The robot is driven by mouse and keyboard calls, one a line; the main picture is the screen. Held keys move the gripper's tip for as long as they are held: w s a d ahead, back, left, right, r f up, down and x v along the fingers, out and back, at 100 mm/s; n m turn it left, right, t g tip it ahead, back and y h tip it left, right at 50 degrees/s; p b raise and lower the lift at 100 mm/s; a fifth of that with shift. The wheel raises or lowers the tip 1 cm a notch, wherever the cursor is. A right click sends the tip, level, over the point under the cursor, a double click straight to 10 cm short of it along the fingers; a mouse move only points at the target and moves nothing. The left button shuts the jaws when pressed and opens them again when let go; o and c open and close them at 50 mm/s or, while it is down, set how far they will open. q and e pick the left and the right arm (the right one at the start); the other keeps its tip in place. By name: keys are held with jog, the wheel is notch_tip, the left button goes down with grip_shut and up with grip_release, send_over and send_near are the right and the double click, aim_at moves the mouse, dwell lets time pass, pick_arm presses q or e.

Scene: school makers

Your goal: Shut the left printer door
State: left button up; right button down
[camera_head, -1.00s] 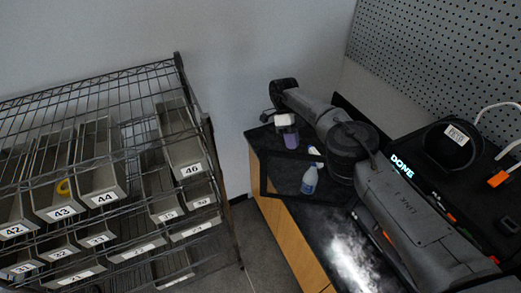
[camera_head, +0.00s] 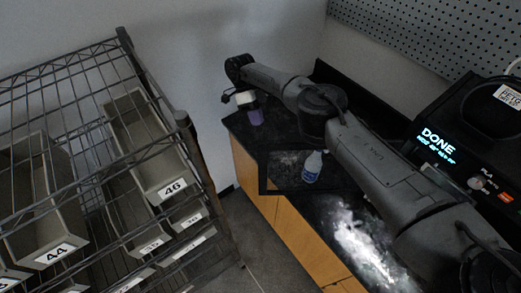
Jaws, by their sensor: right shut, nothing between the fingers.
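A dark printer (camera_head: 455,130) stands at the right edge, its screen reading DONE. A dark-framed, see-through panel (camera_head: 262,172), which looks like the printer's open door, stands out over the black counter, partly behind my right arm. My right arm crosses from the lower right towards the upper left. My right gripper (camera_head: 227,96) is small at its far end, shut and empty, left of a purple container with a white top, and apart from the panel in the picture. My left gripper is not in view.
The purple container (camera_head: 256,117) is at the counter's far corner. A clear-blue bottle (camera_head: 311,168) stands near the panel. The counter (camera_head: 327,212) has wooden fronts. A wire rack (camera_head: 150,75) with numbered bins fills the left. Grey floor lies between.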

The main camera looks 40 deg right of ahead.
jog(key=s+a+f+p, duration=0.4)
jog(key=s+f, duration=0.2)
jog(key=s, duration=0.1)
jog(key=shift+s+f, duration=0.25)
jog(key=shift+f, duration=0.05)
jog(key=shift+a, duration=0.1)
dwell(0.4)
